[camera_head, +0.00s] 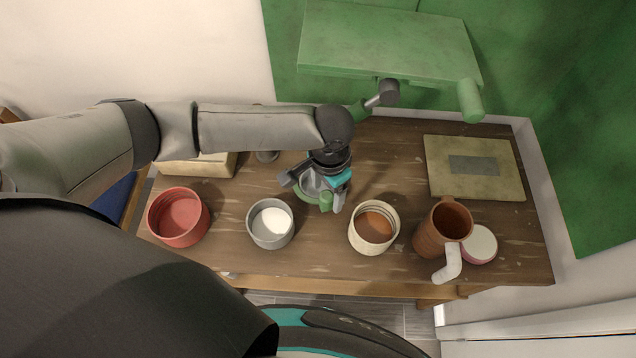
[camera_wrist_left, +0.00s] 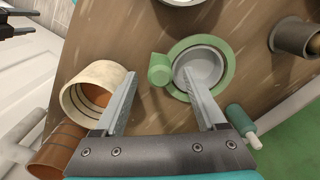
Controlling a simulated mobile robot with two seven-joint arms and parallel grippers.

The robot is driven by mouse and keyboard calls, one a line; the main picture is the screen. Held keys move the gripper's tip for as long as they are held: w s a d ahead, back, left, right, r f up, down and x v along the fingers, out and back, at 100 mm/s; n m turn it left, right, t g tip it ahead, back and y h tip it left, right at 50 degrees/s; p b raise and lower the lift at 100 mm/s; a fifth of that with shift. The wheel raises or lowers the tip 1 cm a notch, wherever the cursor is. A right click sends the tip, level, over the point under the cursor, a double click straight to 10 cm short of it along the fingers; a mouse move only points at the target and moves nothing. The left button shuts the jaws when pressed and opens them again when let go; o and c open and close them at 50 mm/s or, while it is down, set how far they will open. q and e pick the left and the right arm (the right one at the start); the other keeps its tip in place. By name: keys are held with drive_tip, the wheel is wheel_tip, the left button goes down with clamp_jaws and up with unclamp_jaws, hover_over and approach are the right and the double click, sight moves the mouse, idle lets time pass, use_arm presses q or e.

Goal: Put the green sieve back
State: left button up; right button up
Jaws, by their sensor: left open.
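The green sieve (camera_head: 326,201) sits on the wooden table below my left gripper, partly hidden by it in the head view. In the left wrist view the sieve (camera_wrist_left: 218,82) shows a green ring around a pale grey bowl, with a short thick green handle (camera_wrist_left: 159,69). My left gripper (camera_head: 322,196) is open and points down over it. Contact cannot be told.
A red pot (camera_head: 178,217), grey cup (camera_head: 270,240), cream cup (camera_head: 373,228), brown mug (camera_head: 440,232) and pink-sided round pot (camera_head: 479,243) line the front. A flat tan board (camera_head: 474,168) lies right. A green shelf (camera_head: 390,40) overhangs the back. A dark pronged shape (camera_wrist_left: 15,25) may be my right gripper.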

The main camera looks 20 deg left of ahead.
use_arm(q)
wheel_tip(320, 180, down, 2)
drive_tip(key=shift+f, duration=0.15)
clamp_jaws()
idle(0.6)
